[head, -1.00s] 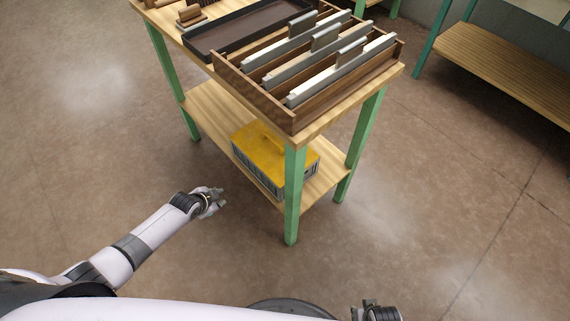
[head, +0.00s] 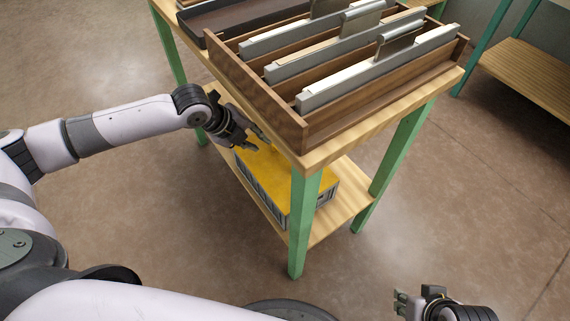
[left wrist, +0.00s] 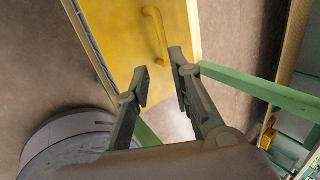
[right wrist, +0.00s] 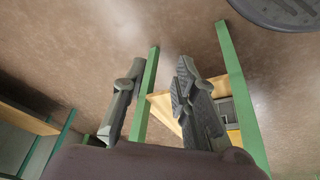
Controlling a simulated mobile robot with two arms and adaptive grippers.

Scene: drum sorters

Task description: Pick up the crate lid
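The yellow crate lid (head: 278,178) lies on a grey crate (head: 322,192) on the lower shelf of the table. In the left wrist view the lid (left wrist: 135,42) shows a raised yellow handle (left wrist: 155,32). My left gripper (head: 258,142) is open at the lid's near-left side, beneath the tabletop edge. In the left wrist view its fingers (left wrist: 160,75) point at the lid, with the handle ahead of them and nothing between them. My right gripper (head: 408,300) is low at the front right, away from the crate. In the right wrist view its fingers (right wrist: 155,85) are apart and empty.
The wooden tabletop (head: 390,118) above carries a divided wooden tray (head: 300,133) of files and a dark tray (head: 225,22). Green legs (head: 303,225) stand at the table's corners, one close to the crate. Another shelf (head: 525,75) stands at the far right.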

